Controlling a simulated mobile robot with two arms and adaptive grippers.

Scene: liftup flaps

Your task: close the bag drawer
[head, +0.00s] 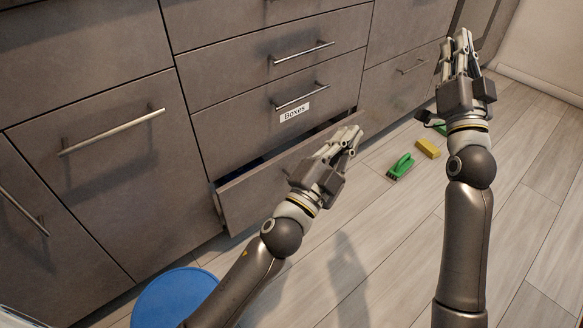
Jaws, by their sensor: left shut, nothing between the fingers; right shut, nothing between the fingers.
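The bottom drawer (258,198) of the grey cabinet stands pulled out, below the drawer with the "Boxes" label (294,113). No label shows on the open drawer, so I cannot tell from the picture that it is the bag drawer. Its inside is mostly dark, and my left gripper and arm hide part of its front. My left gripper (350,138) is shut and empty, over the right part of the open drawer's front; I cannot tell whether it touches it. My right gripper (460,45) is shut and empty, raised further right, in front of the cabinet's right end.
A green brush (401,166) and a yellow sponge (428,148) lie on the wooden floor between my arms. A round blue object (172,297) stands at the lower left, partly behind my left arm. The floor at the right is clear.

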